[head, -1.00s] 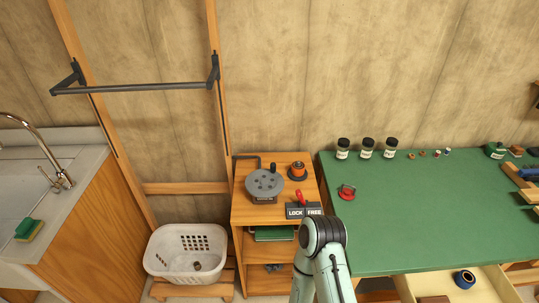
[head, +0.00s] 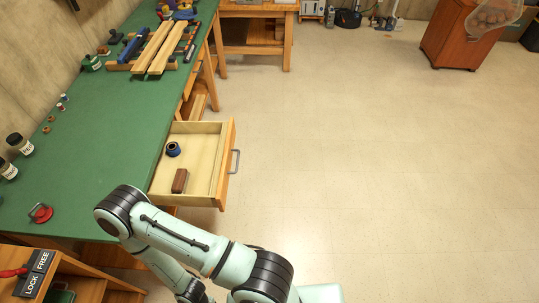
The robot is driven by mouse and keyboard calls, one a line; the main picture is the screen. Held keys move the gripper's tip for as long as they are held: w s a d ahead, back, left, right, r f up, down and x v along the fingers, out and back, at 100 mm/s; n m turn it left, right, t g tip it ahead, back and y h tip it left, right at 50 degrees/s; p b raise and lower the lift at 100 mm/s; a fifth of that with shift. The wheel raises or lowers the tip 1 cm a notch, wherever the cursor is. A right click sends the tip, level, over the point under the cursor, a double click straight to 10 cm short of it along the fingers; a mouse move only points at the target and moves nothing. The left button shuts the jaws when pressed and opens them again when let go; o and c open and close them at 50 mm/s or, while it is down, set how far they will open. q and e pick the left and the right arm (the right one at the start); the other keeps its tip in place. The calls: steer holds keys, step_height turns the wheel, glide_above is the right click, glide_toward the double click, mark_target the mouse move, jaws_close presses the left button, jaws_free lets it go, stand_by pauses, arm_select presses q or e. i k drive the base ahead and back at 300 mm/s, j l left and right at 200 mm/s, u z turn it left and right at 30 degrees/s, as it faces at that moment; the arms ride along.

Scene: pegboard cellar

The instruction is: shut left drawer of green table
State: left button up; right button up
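The green table (head: 95,130) runs along the wall on the left of the head view. A wooden drawer (head: 205,172) is pulled well out of its front, at the end near the small wooden shelf unit. Its metal handle (head: 236,162) faces right, toward the open floor. Inside lie a dark blue ring-shaped roll (head: 173,149) and a brown block (head: 180,181). One of my pale green arms bends across the bottom of the view, its black joint overlapping the table's near edge. Neither gripper shows, and I see nothing of mine touching the handle.
The shelf unit (head: 92,290) with the LOCK/FREE plate stands at bottom left. Jars (head: 20,143), planks (head: 165,47) and small tools lie on the green table. Another wooden table (head: 255,10) stands at the back. The floor (head: 370,160) right of the drawer is clear.

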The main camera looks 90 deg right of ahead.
mark_target(207, 147)
steer(key=k+j+z, duration=0.2)
steer(key=z, duration=2.45)
steer(key=i+j+u, duration=0.25)
steer(key=i, duration=0.15)
steer(key=i+j+u, duration=0.1)
steer(key=i+u, duration=0.15)
steer(key=i, duration=0.15)
